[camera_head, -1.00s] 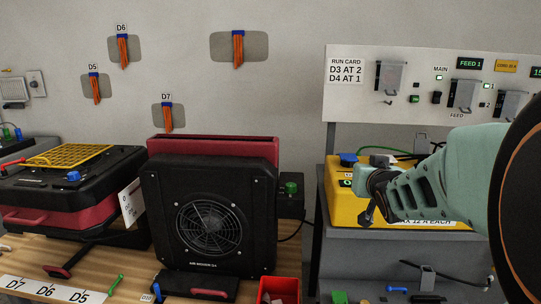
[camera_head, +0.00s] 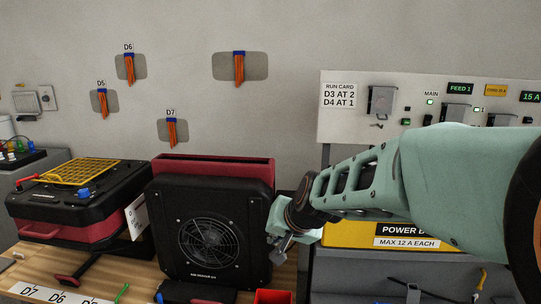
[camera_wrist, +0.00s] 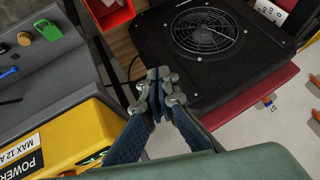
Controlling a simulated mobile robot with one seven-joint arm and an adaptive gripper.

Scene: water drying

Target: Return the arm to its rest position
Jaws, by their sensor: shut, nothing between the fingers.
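My arm reaches in from the right in the head view, in front of the yellow power box and the panel. My gripper (camera_head: 282,248) is at its end, just right of the black air mover (camera_head: 210,235). In the wrist view my gripper (camera_wrist: 157,92) has its fingers together with nothing between them. It hangs over the gap between the air mover (camera_wrist: 205,60) and the yellow power box (camera_wrist: 75,140). I cannot tell how close the fingertips are to the air mover's side.
A red bin (camera_wrist: 108,12) stands beside the air mover. A black and red case (camera_head: 80,200) with a yellow grille is at the left. The run card panel (camera_head: 345,125) with switches is behind my arm.

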